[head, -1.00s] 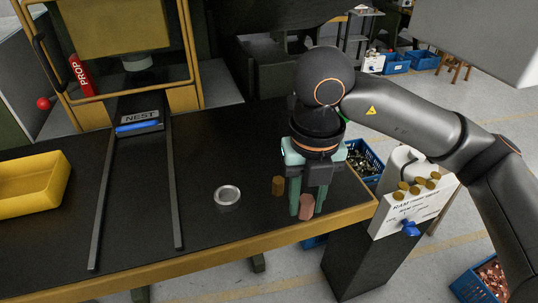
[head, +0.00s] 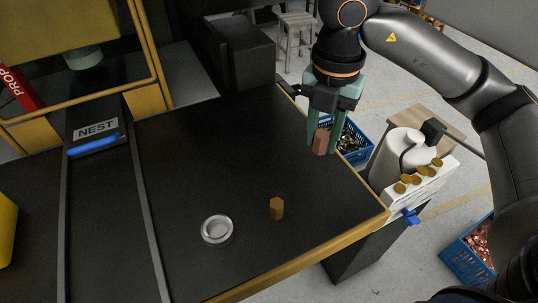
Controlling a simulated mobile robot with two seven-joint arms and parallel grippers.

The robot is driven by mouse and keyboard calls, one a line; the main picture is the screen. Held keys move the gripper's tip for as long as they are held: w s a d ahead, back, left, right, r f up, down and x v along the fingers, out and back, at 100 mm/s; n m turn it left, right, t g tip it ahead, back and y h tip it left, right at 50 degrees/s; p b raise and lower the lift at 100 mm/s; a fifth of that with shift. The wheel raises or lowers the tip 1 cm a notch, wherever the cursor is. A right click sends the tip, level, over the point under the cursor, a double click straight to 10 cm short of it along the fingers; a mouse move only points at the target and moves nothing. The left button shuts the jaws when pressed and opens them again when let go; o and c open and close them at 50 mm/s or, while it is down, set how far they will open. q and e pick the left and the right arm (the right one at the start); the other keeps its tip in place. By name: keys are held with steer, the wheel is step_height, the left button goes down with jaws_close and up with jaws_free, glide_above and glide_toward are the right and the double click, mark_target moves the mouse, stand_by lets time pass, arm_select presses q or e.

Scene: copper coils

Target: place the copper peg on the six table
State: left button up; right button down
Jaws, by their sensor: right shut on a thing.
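The copper peg (head: 320,142) is a reddish, faceted piece between the fingers of my right gripper (head: 323,147). My right gripper is shut on it and points down near the right edge of the black bench (head: 190,170). The peg appears to be above the bench top, but its exact height is hard to tell. A brass peg (head: 277,208) stands upright on the bench, nearer to me. My left gripper is out of view. No table marked six can be made out.
A silver ring-shaped dish (head: 217,229) lies left of the brass peg. A white panel (head: 420,188) with several brass pieces and a blue handle stands off the right edge. A blue crate (head: 352,145) is behind the gripper. Two stools (head: 296,30) (head: 440,122) stand beyond the bench.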

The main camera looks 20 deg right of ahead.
mark_target(320, 154)
steer(key=f+b, duration=0.1)
steer(key=f, duration=0.3)
steer(key=shift+s+f, duration=0.1)
steer(key=shift+s, duration=0.1)
steer(key=shift+f, duration=2.65)
steer(key=shift+f, duration=0.1)
steer(key=c, duration=0.6)
jaws_free()
steer(key=shift+r+p, duration=0.35)
steer(key=shift+r, duration=3.5)
